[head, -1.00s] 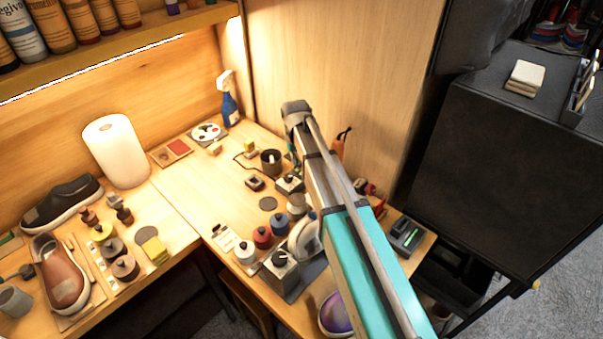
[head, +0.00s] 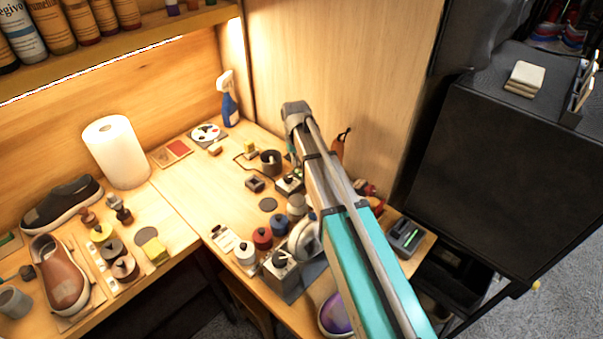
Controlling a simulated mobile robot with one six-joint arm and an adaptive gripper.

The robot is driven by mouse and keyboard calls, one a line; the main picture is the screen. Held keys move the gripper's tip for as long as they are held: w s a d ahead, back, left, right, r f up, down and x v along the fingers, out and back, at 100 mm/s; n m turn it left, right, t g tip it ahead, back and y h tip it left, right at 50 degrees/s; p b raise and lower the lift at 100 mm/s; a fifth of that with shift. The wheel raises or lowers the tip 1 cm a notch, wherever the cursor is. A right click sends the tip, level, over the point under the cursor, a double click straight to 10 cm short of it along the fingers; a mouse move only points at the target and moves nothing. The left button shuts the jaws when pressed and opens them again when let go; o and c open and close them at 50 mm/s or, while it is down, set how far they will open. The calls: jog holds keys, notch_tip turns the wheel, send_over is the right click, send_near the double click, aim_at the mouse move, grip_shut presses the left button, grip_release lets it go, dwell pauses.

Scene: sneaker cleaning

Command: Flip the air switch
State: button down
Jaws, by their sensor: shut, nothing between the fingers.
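I cannot tell for certain which thing is the air switch. A small box with a dark top (head: 290,183) sits on the bench just left of my arm and is partly covered by it. A grey box with a black knob (head: 280,268) stands near the bench's front edge. A dark device with a green strip (head: 406,237) lies at the bench's right end, right of my arm. My arm reaches up across the bench from the lower right. My gripper does not show; the arm blocks the view around its far end.
Several paint jars (head: 263,238), a dark cup (head: 271,162) and a spray bottle (head: 229,98) stand on the wooden bench (head: 215,190). A purple shoe (head: 335,316) is at the front. A paper roll (head: 116,152) and other shoes are at left. A wooden panel rises behind my arm.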

aim_at(296, 170)
jog(key=shift+f+b, duration=1.45)
dwell(1.6)
jog(key=shift+r, duration=0.1)
jog(key=shift+r+p, duration=3.45)
jog(key=shift+p, duration=0.1)
